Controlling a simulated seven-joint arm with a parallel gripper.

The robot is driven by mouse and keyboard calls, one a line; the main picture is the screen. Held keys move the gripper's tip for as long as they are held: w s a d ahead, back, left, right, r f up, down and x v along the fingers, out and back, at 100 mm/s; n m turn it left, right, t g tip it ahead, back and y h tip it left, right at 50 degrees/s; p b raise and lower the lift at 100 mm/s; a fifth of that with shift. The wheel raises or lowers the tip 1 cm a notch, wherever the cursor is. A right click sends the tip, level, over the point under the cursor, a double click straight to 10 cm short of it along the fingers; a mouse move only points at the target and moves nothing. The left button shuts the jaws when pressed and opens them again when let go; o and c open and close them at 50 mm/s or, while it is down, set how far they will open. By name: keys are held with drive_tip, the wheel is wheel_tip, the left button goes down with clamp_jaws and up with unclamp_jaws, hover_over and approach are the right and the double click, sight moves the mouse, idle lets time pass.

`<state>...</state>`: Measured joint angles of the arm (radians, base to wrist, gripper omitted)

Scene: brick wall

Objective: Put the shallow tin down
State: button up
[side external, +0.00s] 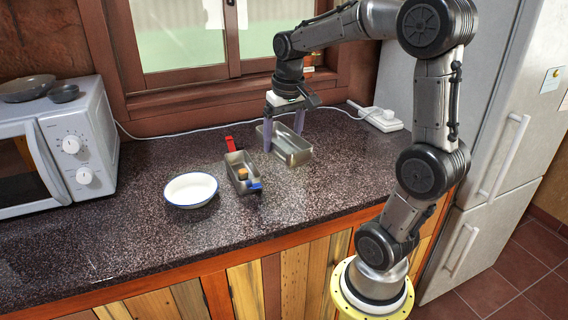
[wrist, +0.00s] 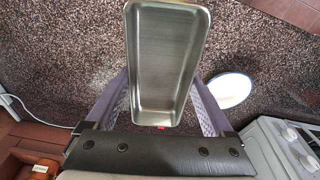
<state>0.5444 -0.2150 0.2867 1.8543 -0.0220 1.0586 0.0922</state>
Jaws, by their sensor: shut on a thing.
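The shallow tin (side external: 293,153) is a long, open, silvery metal tray at the back of the counter, below my wrist. My gripper (side external: 283,140) points down and is shut on it, with one finger at each long side. In the wrist view the tin (wrist: 162,60) fills the middle, its open top toward the camera and no contents visible. The fingers (wrist: 160,92) flank its near part. The tin looks roughly level, low over or on the dark speckled counter (side external: 330,160); I cannot tell whether its underside touches.
Left of the tin is another metal tin (side external: 236,160) with a red item (side external: 230,144), a blue item (side external: 255,187) and a small brown one (side external: 242,174). A white blue-rimmed dish (side external: 190,189) and a microwave (side external: 65,145) stand farther left. A power strip (side external: 381,119) lies right.

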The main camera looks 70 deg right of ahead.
drive_tip(key=s+d+f+m, duration=0.2)
drive_tip(key=s+d, duration=0.2)
drive_tip(key=s, duration=0.2)
drive_tip(key=w+d+f, duration=0.8)
drive_tip(key=w+d, duration=0.1)
drive_tip(key=shift+w+d+f, duration=0.2)
drive_tip(key=shift+d, duration=0.1)
drive_tip(key=shift+w+d+f, duration=0.15)
drive_tip(key=shift+f, duration=0.15)
drive_tip(key=shift+w+d+f, duration=0.1)
drive_tip(key=shift+f, duration=0.8)
drive_tip(key=shift+w+d+f, duration=0.1)
drive_tip(key=shift+f, duration=0.75)
drive_tip(key=shift+f, duration=0.1)
drive_tip(key=o, duration=1.2)
drive_tip(key=shift+f, duration=0.1)
drive_tip(key=shift+c, duration=0.2)
